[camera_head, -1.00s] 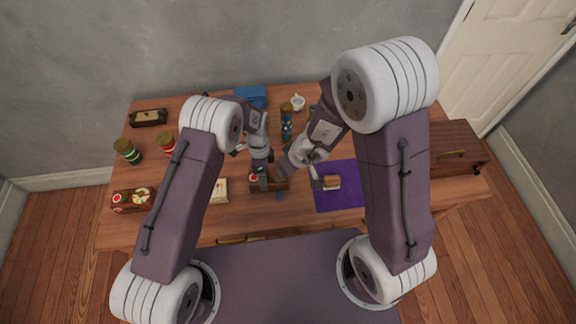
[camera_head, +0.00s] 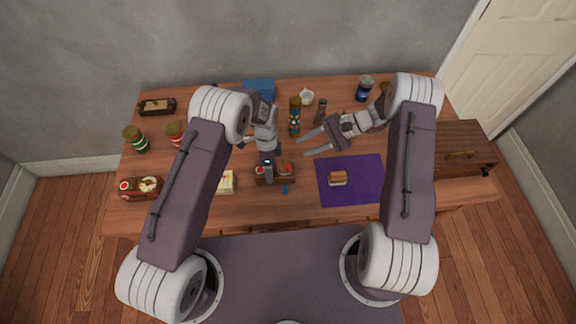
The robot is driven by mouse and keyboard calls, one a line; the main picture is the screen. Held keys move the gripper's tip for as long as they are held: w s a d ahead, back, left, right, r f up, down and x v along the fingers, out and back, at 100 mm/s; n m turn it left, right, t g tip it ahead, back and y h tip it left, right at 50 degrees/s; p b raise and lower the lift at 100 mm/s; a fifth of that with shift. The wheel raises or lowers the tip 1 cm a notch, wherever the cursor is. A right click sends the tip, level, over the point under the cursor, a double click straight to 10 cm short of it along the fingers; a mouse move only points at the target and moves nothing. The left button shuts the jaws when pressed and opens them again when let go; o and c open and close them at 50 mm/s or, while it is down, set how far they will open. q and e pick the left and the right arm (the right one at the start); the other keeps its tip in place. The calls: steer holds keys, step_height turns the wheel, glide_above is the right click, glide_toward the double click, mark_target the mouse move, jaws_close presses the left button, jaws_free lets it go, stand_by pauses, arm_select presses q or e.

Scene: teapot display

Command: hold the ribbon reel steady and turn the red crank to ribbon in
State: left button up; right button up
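The ribbon reel (camera_head: 261,180) is a small, dark wooden piece with red parts, near the front middle of the table. A red part at its right looks like the crank (camera_head: 284,166); its detail is too small to make out. A small blue bit (camera_head: 284,189), possibly ribbon, lies just in front. My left gripper (camera_head: 268,177) points down over the reel, with a finger against its near side. It appears shut on the reel; its far finger is hidden. My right gripper (camera_head: 304,146) is open and empty, apart from the reel, behind and to the right of it.
A purple mat (camera_head: 352,193) with a brown block (camera_head: 338,178) lies right of the reel. A patterned canister (camera_head: 295,117) and white cup (camera_head: 307,97) stand behind. A pale block (camera_head: 228,183) lies left. A wooden chest (camera_head: 465,137) stands far right.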

mark_target(288, 166)
steer(key=s+d+m+g+y, duration=0.2)
steer(key=s+d+m+g, duration=0.15)
steer(key=m, duration=0.35)
steer(key=shift+t, duration=0.35)
steer(key=x, duration=1.1)
steer(key=shift+w+a+f, duration=0.1)
steer(key=shift+w+a, duration=0.15)
steer(key=shift+a, duration=0.1)
jaws_close()
